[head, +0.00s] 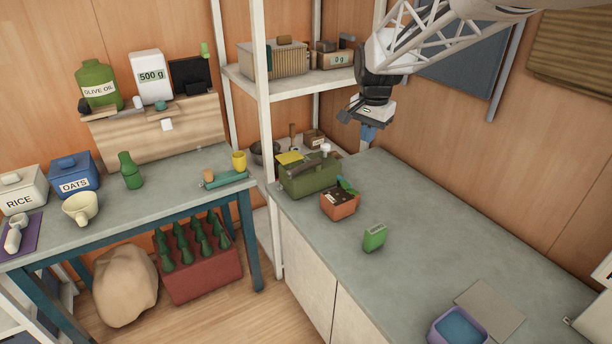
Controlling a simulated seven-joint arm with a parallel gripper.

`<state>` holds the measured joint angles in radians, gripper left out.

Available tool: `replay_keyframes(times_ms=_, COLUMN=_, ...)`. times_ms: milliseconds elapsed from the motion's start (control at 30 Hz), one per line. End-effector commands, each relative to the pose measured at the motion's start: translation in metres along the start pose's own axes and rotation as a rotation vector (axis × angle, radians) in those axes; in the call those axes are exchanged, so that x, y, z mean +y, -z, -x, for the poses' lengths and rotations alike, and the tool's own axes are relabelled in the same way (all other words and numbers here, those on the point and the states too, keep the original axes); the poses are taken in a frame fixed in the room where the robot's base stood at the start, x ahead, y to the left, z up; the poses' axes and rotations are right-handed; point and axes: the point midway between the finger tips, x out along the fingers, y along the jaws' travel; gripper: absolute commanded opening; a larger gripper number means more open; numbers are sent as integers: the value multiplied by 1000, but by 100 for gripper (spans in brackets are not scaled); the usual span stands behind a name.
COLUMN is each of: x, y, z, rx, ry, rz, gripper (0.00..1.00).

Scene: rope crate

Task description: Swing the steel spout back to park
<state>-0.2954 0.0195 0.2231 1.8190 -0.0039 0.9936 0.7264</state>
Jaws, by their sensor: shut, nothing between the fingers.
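My gripper (368,134) hangs at the back of the grey counter, pointing down, with its blue fingertips together and nothing between them. It is behind and to the right of a green box (310,180), apart from it. I cannot clearly pick out a steel spout. A small pale, round-topped piece (325,150) stands at the green box's back right edge, but it is too small to tell whether it is the spout. A yellow piece (289,158) lies on top of the box.
An orange-brown box (340,205) and a small green carton (374,238) stand on the counter (430,220). A purple tub (437,331) is at the front. A white shelf post (264,120) rises at the left. The counter's middle right is clear.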

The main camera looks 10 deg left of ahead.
Motion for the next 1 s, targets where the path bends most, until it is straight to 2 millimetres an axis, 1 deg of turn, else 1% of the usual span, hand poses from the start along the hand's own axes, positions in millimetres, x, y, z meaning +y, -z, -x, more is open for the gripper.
replay_keyframes(times_ms=33, x=15, y=-6, z=8, rx=5, ry=3, rz=10, gripper=0)
replay_keyframes(times_ms=100, x=34, y=-13, z=16, rx=11, ry=6, rz=27, gripper=0)
replay_keyframes(times_ms=300, x=87, y=-38, z=34, rx=29, ry=13, rz=77, gripper=0)
replay_keyframes(times_ms=500, x=137, y=-67, z=48, rx=48, ry=18, rz=127, gripper=0)
replay_keyframes(times_ms=800, x=208, y=-116, z=56, rx=86, ry=22, rz=199, gripper=0)
replay_keyframes(times_ms=900, x=228, y=-130, z=55, rx=103, ry=22, rz=220, gripper=0)
replay_keyframes(times_ms=1000, x=243, y=-142, z=53, rx=118, ry=22, rz=236, gripper=0)
